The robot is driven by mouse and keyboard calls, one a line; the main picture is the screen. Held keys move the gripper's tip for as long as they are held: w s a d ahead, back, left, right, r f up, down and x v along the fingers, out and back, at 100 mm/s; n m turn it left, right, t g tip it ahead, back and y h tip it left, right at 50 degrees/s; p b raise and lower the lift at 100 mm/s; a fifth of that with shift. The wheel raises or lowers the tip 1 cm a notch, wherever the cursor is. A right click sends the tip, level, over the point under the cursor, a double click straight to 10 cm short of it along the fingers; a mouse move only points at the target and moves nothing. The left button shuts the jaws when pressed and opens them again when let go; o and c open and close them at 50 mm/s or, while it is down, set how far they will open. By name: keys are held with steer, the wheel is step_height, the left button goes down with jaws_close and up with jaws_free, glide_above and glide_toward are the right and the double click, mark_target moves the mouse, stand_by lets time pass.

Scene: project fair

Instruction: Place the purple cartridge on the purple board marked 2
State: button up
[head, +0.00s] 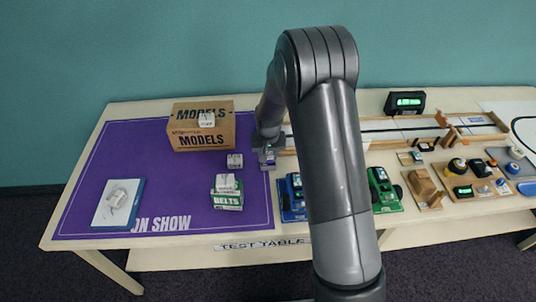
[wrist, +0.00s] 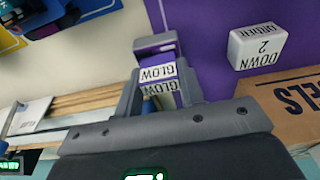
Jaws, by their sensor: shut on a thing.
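My gripper (wrist: 160,92) is shut on a purple cartridge (wrist: 155,43) with a white GLOW label. In the head view the cartridge (head: 267,160) is at the right edge of the purple mat (head: 150,145), below my gripper (head: 267,143). I cannot tell whether it touches the mat. I cannot make out a purple board marked 2. My arm covers the table between the blue board (head: 291,197) and the green board (head: 384,190).
A cardboard MODELS box (head: 190,138) stands at the back of the mat, close to my gripper. Wooden track (head: 400,134) and several devices fill the right side.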

steer(key=shift+f, duration=0.1)
steer(key=o, duration=1)
steer(key=shift+c, duration=0.2)
step_height(320, 180, up, 12)
steer(key=s+r, duration=0.1)
steer(key=s, duration=0.1)
steer(key=s+d+r+t, duration=0.2)
steer(key=s+d+r, duration=0.3)
steer(key=s+r, duration=0.85)
steer(key=s+d+r+t, duration=0.1)
steer(key=s+d+r, duration=0.1)
steer(key=s, duration=0.6)
steer(key=s+d+r, duration=0.2)
steer(key=s+r, duration=0.1)
steer(key=s, duration=0.6)
steer(key=shift+s+t, duration=0.25)
steer(key=shift+t, duration=0.15)
